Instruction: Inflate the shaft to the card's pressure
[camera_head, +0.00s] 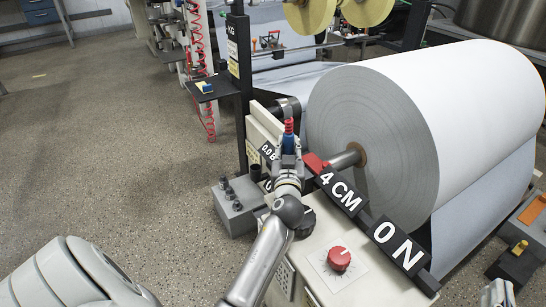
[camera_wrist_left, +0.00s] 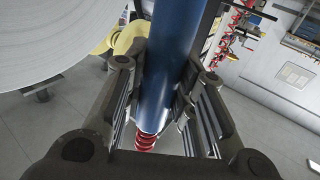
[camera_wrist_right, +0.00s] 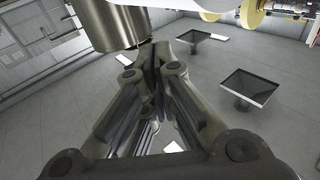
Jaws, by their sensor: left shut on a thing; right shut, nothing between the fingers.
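My left gripper (camera_head: 288,165) is shut on a blue air tool (camera_head: 289,144) with a red end, beside the roll stand. The left wrist view shows the tool's blue body (camera_wrist_left: 170,60) between the fingers and a red coiled hose (camera_wrist_left: 146,141) below it. The metal shaft (camera_head: 347,158) sticks out of the large white paper roll (camera_head: 420,120), to the right of the tool and apart from it. A pressure display reading "0.0 B" (camera_head: 268,152) is partly hidden by my left gripper. No pressure card is legible. My right gripper (camera_wrist_right: 156,62) is shut and empty.
Signs reading "4 CM" (camera_head: 341,194) and "0 N" (camera_head: 397,245) stand along the machine. A red knob (camera_head: 339,258) sits on the panel in front. A small shelf (camera_head: 208,88) is on the post. Open floor (camera_head: 110,130) lies at left.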

